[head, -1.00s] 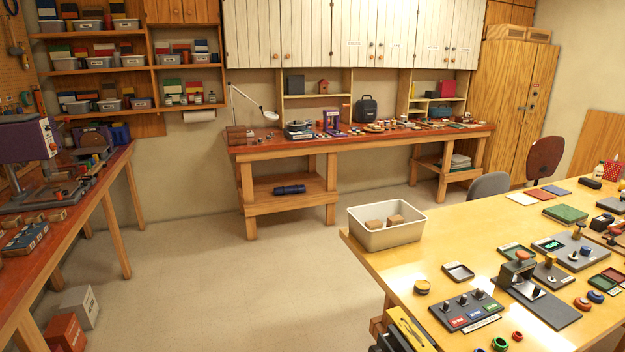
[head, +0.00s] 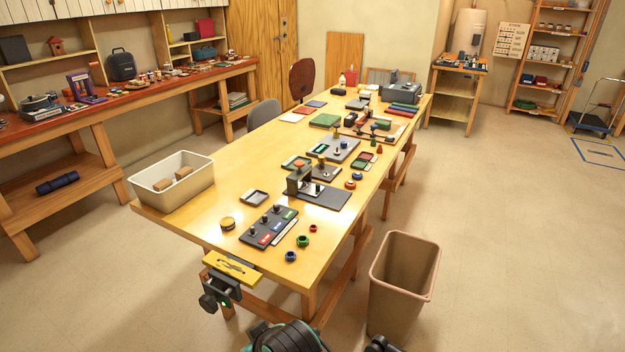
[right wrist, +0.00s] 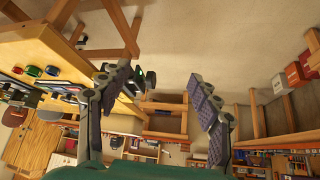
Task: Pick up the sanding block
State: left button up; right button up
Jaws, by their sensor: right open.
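Two brown blocks lie in a white bin (head: 146,190) on the near left corner of the yellow table; one block (head: 183,172) is to the right of the other (head: 162,184). They may be sanding blocks, but I cannot tell at this size. My right gripper (right wrist: 160,88) is open in the right wrist view, its two padded fingers wide apart with nothing between them. It is away from the bin and blocks, which I cannot make out in that view. My left gripper is not in view.
The yellow table (head: 240,182) holds many small items, including a switch panel (head: 268,227) and a dark press stand (head: 318,194). A vise (head: 222,285) juts from its near end. A brown waste bin (head: 402,290) stands on the floor to the right.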

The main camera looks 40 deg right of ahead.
aim_at(385, 126)
jog(key=z, duration=1.85)
